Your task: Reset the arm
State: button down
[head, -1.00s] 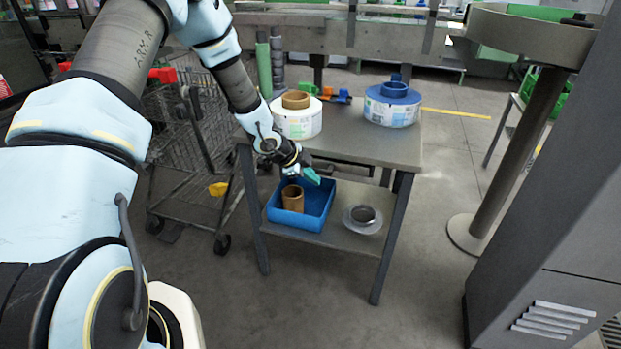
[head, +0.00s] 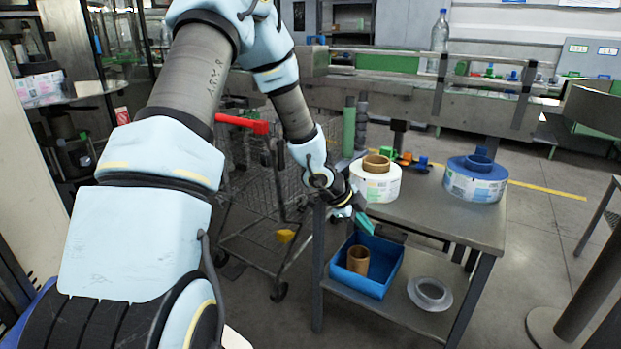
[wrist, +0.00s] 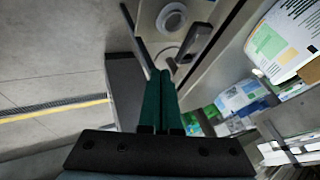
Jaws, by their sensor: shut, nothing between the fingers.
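My gripper (head: 366,224) hangs at the left edge of the small table, just above the blue bin on the lower shelf. Its teal fingers are pressed together with nothing between them, as the wrist view (wrist: 160,75) also shows. My arm reaches out from the left of the head view, bent downward at the wrist. The blue bin (head: 392,273) holds a brown cardboard core (head: 358,259). The gripper is apart from the core.
The table (head: 426,212) carries a white label reel (head: 383,186) and a blue-topped label reel (head: 474,184). A grey flanged ring (head: 430,293) lies on the lower shelf. A wire cart (head: 262,212) stands left, close behind my arm.

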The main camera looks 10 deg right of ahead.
jog(key=w+a+r+n+t+y, duration=0.1)
jog(key=a+r+n+y, duration=0.4)
jog(key=a, duration=0.6)
jog(key=w+a+r+n+t+y, duration=0.1)
jog(key=a+r+n+t, duration=0.15)
jog(key=a+n, duration=0.7)
jog(key=s+a+r+n+g+y, duration=0.1)
jog(key=s+a+r+n+g, duration=0.2)
jog(key=s+a+n, duration=0.6)
jog(key=s+a+r, duration=0.2)
jog(key=s+a, duration=0.1)
jog(key=shift+n, duration=0.25)
